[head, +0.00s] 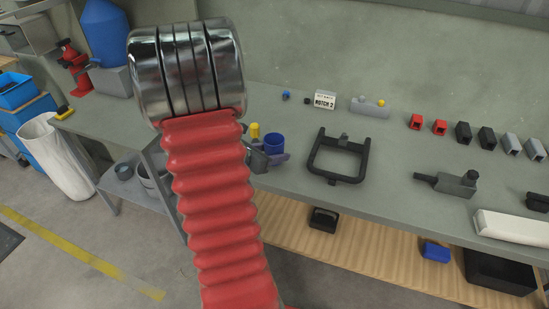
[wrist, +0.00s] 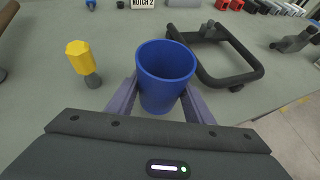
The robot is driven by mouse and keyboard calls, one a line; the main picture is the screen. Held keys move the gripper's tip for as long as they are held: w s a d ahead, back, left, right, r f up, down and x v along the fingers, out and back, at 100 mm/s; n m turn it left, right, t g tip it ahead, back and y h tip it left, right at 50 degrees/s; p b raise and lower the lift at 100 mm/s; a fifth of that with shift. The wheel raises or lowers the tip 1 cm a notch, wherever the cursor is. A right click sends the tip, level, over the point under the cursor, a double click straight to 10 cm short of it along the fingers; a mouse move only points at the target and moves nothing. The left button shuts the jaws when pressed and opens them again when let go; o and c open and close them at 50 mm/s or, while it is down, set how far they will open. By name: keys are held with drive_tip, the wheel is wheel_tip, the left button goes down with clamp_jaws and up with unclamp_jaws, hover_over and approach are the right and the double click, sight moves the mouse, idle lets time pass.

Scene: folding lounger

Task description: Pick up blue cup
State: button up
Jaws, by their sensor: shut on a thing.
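The blue cup (wrist: 165,75) is upright between the two fingers of my gripper (wrist: 158,100) in the wrist view, with its open top facing the camera. The fingers are shut on its sides. In the head view the cup (head: 273,143) shows at the front part of the grey bench, with my gripper (head: 268,160) partly hidden behind my red arm. I cannot tell whether the cup's base touches the bench.
A yellow-topped peg (wrist: 82,60) stands just left of the cup. A black frame (head: 337,157) lies close on its right. A grey tool (head: 448,183) and several small blocks lie further right on the bench (head: 390,160). A "NOTCH 2" sign (head: 324,101) stands behind.

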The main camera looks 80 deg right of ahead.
sight(280, 136)
drive_tip(key=shift+r, duration=3.2)
